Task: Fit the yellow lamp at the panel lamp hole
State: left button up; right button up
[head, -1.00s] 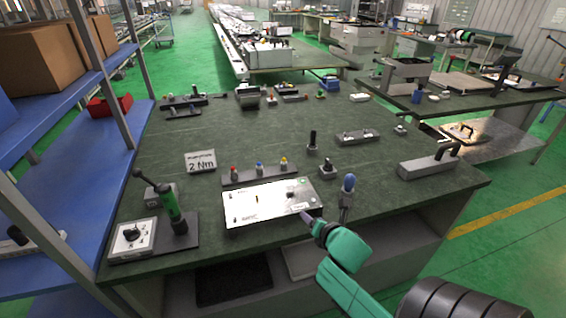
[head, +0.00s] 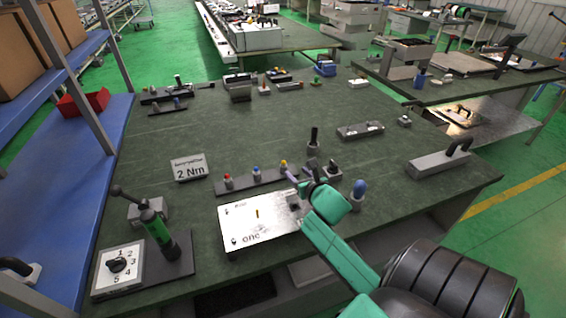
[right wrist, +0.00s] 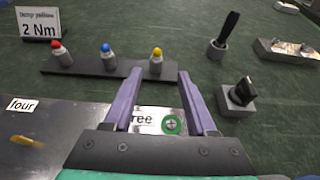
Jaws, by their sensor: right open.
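The yellow lamp (head: 284,165) stands upright at the right end of a dark rack (head: 250,182), beside a blue lamp and a red lamp. It also shows in the right wrist view (right wrist: 156,58), just beyond my fingertips. My right gripper (head: 291,178) is open and empty, its fingers apart on the near side of the yellow lamp. The white panel (head: 245,236) lies on the bench below and left of the gripper; my arm hides its right edge. A green-ringed round fitting (right wrist: 172,124) shows between the fingers; I cannot tell whether it is the lamp hole. My left gripper is not in view.
A black-handled piece (head: 314,137) and a dark switch on a grey block (right wrist: 239,94) stand right of the rack. A blue-topped piece (head: 359,188) is near my right wrist. A "2 Nm" sign (head: 189,167) stands at left. The bench middle behind the rack is clear.

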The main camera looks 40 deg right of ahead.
aim_at(284, 163)
jog(key=x, duration=0.3)
jog(key=shift+w+f, duration=0.1)
jog(key=shift+w, duration=0.3)
jog(key=p+x, duration=0.1)
jog(key=x, duration=0.4)
jog(key=shift+w+a, duration=0.1)
jog(key=shift+w+f, duration=0.15)
jog(key=shift+w, duration=0.35)
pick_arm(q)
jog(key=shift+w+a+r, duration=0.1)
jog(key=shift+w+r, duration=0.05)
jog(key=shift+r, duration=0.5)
pick_arm(e)
jog(key=shift+s, duration=0.1)
grip_shut()
